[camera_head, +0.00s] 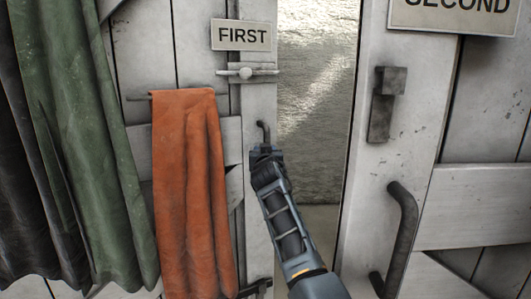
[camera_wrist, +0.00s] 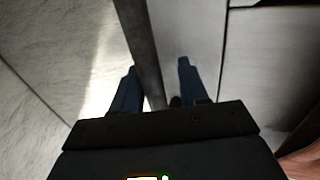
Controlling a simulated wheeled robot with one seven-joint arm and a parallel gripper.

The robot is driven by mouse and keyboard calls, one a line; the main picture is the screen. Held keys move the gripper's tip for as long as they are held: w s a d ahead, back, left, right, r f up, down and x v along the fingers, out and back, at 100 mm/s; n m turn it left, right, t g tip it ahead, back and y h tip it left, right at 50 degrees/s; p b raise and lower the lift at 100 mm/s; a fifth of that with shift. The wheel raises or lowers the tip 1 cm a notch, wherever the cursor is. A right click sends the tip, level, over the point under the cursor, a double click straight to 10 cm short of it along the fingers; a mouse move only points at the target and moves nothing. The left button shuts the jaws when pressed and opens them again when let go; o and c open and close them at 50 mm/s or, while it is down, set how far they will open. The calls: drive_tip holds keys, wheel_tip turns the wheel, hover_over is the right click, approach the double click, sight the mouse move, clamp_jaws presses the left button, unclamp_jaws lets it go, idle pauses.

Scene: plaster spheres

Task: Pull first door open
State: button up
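The first door (camera_head: 258,108) is a pale, worn wooden door under a FIRST sign (camera_head: 240,35). A dark, bent handle (camera_head: 263,131) stands near its right edge, and its lower part is hidden by my gripper. My gripper (camera_head: 264,150) is at this handle, in front of the door. In the wrist view the fingers of my gripper (camera_wrist: 159,85) are spread apart. The dark edge of the door runs between them, with the pale door face (camera_wrist: 190,30) to the right. A small dark shape shows between the fingers; contact cannot be told.
A bolt (camera_head: 247,72) sits below the FIRST sign. An orange cloth (camera_head: 190,190) hangs left of my gripper, with a green curtain (camera_head: 75,150) farther left. Right of the door is a gap showing a rough wall (camera_head: 318,90), then the second door with a curved handle (camera_head: 405,235).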

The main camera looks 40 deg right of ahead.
drive_tip(key=shift+o, duration=0.2)
drive_tip(key=shift+s+d, duration=0.1)
drive_tip(key=shift+s, duration=0.1)
drive_tip(key=v, duration=0.7)
drive_tip(key=shift+s+a, duration=0.15)
drive_tip(key=shift+a, duration=0.15)
